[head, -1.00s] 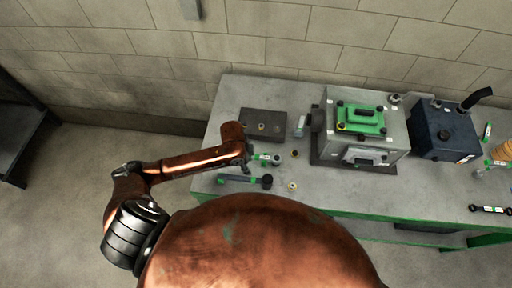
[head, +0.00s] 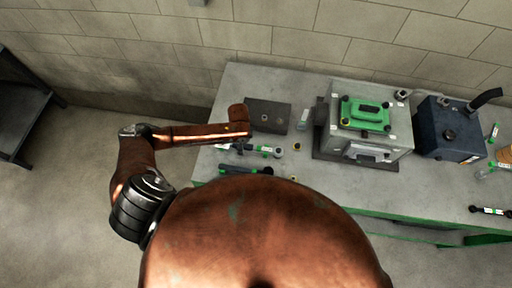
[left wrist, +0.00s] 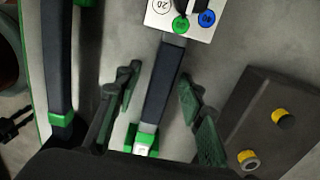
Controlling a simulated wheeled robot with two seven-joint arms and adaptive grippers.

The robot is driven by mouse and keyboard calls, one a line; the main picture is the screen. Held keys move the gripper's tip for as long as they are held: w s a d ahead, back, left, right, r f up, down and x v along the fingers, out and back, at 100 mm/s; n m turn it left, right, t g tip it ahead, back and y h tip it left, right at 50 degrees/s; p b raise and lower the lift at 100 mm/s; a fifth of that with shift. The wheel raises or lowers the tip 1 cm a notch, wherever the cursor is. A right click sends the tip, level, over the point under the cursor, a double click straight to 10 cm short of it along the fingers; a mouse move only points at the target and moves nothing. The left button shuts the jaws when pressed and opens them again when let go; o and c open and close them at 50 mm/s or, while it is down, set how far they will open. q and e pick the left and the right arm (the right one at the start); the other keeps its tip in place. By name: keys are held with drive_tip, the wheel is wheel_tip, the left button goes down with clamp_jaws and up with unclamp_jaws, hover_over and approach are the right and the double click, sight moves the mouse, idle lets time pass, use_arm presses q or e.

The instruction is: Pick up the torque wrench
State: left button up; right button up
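The torque wrench (head: 264,149), a tool with a green-and-white body, lies on the bench under my left arm in the head view. In the left wrist view, its dark handle (left wrist: 163,85) runs between my fingers, with a green end near the palm and a white plate with green and blue buttons at the top. My left gripper (left wrist: 158,92) is open, one finger on each side of the handle, with gaps visible. Whether the fingers are at the handle's height is unclear. My right gripper is not in view.
A second dark-handled tool with green bands (left wrist: 57,70) lies left of the handle; it also shows in the head view (head: 240,169). A dark plate with yellow-topped fittings (left wrist: 265,120) lies to the right. A grey-and-green engine block (head: 365,118) stands farther right on the bench.

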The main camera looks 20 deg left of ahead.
use_arm(q)
drive_tip(key=shift+f, duration=0.1)
drive_tip(key=c, duration=0.7)
clamp_jaws()
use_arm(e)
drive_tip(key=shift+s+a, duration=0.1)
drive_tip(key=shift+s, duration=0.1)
use_arm(q)
drive_tip(key=shift+w, duration=0.1)
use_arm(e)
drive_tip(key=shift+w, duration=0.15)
